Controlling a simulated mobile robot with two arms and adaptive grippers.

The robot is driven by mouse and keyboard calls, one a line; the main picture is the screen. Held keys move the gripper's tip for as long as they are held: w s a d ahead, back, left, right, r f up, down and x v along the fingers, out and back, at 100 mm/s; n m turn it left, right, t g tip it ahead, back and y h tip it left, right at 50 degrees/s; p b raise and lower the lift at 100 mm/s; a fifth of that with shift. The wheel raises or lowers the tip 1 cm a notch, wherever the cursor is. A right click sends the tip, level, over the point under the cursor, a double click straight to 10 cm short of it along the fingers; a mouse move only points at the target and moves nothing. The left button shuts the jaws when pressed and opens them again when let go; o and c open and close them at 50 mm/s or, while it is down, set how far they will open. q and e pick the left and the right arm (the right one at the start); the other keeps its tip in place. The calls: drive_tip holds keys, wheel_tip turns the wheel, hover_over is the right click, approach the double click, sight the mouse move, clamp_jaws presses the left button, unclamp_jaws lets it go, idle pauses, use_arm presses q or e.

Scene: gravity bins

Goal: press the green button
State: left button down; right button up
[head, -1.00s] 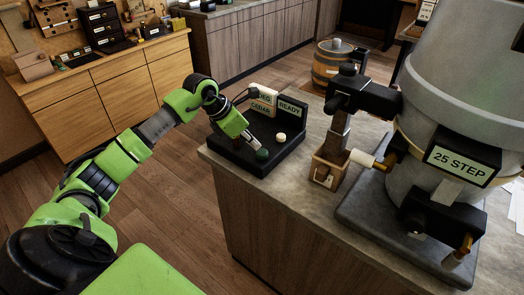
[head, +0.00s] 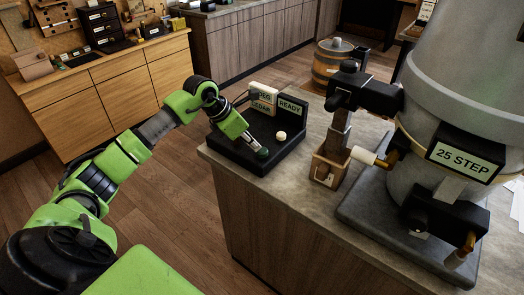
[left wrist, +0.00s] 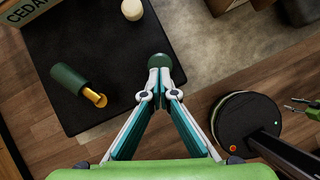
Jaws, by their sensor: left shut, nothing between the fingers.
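The green button (head: 262,154) is a small dark green dome on the black control box (head: 240,160), near its front edge. My left gripper (head: 259,149) is shut and empty, pointing down at the button. Its fingertips overlap the button's edge in the head view. In the left wrist view the closed fingertips (left wrist: 159,79) lie right at the near edge of the green button (left wrist: 159,61). They look touching or almost touching; I cannot tell whether the button is pressed down.
A cream button (head: 281,135) sits behind the green one. A sign marked READY (head: 292,106) and a CEDAR label (head: 261,108) stand at the box's back. A small wooden box (head: 328,170) and a large grey vessel (head: 395,165) stand to the right on the counter.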

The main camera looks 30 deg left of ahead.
use_arm(q)
drive_tip(key=shift+f+b, duration=0.8)
drive_tip(key=shift+f, duration=0.3)
drive_tip(key=shift+r, duration=0.15)
wheel_tip(320, 180, up, 6)
drive_tip(key=p, duration=0.3)
drive_tip(key=shift+p, duration=0.3)
drive_tip(key=v, duration=1.2)
